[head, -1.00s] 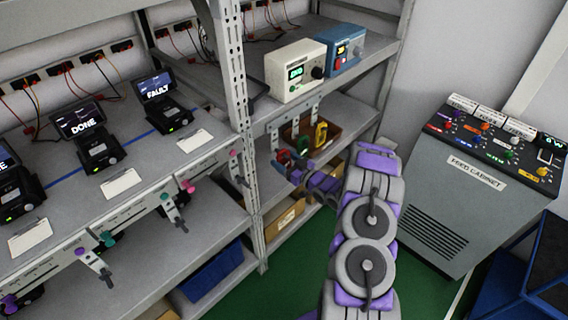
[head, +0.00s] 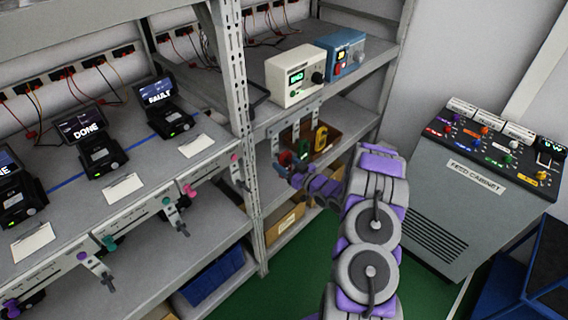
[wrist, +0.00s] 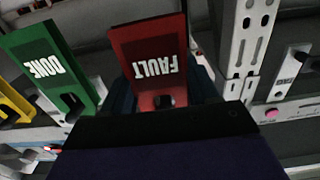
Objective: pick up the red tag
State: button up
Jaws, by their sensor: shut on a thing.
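The red tag (wrist: 149,55) reads FAULT, upside down, in the wrist view, with a dark slot near its lower edge. My gripper (wrist: 164,100) is shut on its lower part. In the head view the red tag (head: 286,158) is small and partly covered by my gripper (head: 295,174), at the front of the right rack bay. I cannot tell whether the tag still touches its holder. A green tag (wrist: 48,68) reading DONE hangs left of it, apart from my gripper. A yellow tag (wrist: 12,104) is farther left.
A cream power unit (head: 296,76) and a blue one (head: 342,54) stand on the shelf above. A grey rack post (head: 237,120) rises left of my gripper. The feed cabinet (head: 465,190) stands right. Green floor (head: 300,270) lies open below.

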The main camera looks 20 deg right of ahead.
jog(key=p+v, duration=0.2)
jog(key=v, duration=1.5)
jog(key=shift+r+p, duration=0.25)
jog(key=shift+p, duration=0.15)
jog(key=shift+r, duration=0.4)
jog(key=b+v, duration=0.1)
jog(key=v, duration=0.6)
jog(key=shift+s, duration=0.25)
dwell(0.9)
